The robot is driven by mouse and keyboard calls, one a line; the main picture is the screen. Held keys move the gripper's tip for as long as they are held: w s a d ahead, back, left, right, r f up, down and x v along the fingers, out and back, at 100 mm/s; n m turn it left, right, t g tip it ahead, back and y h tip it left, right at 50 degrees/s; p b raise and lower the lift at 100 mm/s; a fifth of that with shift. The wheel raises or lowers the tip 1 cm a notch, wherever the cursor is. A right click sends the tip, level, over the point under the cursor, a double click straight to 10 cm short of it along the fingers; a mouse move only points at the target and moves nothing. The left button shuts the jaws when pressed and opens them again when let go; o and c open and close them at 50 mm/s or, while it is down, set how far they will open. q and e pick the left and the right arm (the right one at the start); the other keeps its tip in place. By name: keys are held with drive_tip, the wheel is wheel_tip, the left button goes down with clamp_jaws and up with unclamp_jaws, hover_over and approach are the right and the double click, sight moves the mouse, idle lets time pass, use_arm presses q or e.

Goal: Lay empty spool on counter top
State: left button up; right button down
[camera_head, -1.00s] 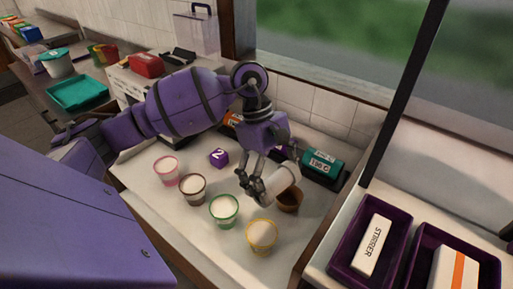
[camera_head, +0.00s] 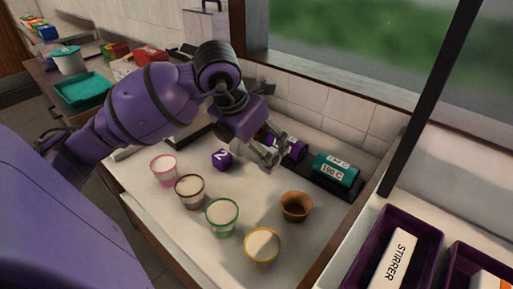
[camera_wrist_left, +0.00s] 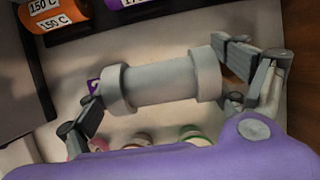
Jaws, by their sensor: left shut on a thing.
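My left gripper (camera_head: 266,154) is shut on an empty pale grey spool (camera_wrist_left: 165,80). In the left wrist view the spool lies crosswise between the two fingers, its wide ends toward them. In the head view my gripper hangs over the back of the white counter top (camera_head: 150,210), in front of the dark rack, and the spool is hard to make out among the fingers. Whether the spool touches the counter cannot be told. My right gripper is not in view.
A dark rack along the wall holds a teal spool (camera_head: 336,168), a purple spool (camera_head: 291,147) and an orange spool (camera_wrist_left: 55,25). A purple cube (camera_head: 221,159), several filled cups (camera_head: 222,217) and a brown cup (camera_head: 296,206) stand nearby. Purple trays (camera_head: 350,250) are at right.

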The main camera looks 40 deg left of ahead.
use_arm(q)
drive_tip(key=shift+f+b, duration=0.3)
drive_tip(key=shift+f, duration=0.35)
wheel_tip(320, 180, down, 2)
drive_tip(key=shift+b, duration=0.55)
wheel_tip(320, 180, down, 2)
drive_tip(key=shift+b, duration=0.55)
drive_tip(key=shift+f+b, duration=1.15)
drive_tip(key=shift+f, duration=0.5)
drive_tip(key=shift+f+b, duration=0.35)
drive_tip(key=shift+f, duration=0.1)
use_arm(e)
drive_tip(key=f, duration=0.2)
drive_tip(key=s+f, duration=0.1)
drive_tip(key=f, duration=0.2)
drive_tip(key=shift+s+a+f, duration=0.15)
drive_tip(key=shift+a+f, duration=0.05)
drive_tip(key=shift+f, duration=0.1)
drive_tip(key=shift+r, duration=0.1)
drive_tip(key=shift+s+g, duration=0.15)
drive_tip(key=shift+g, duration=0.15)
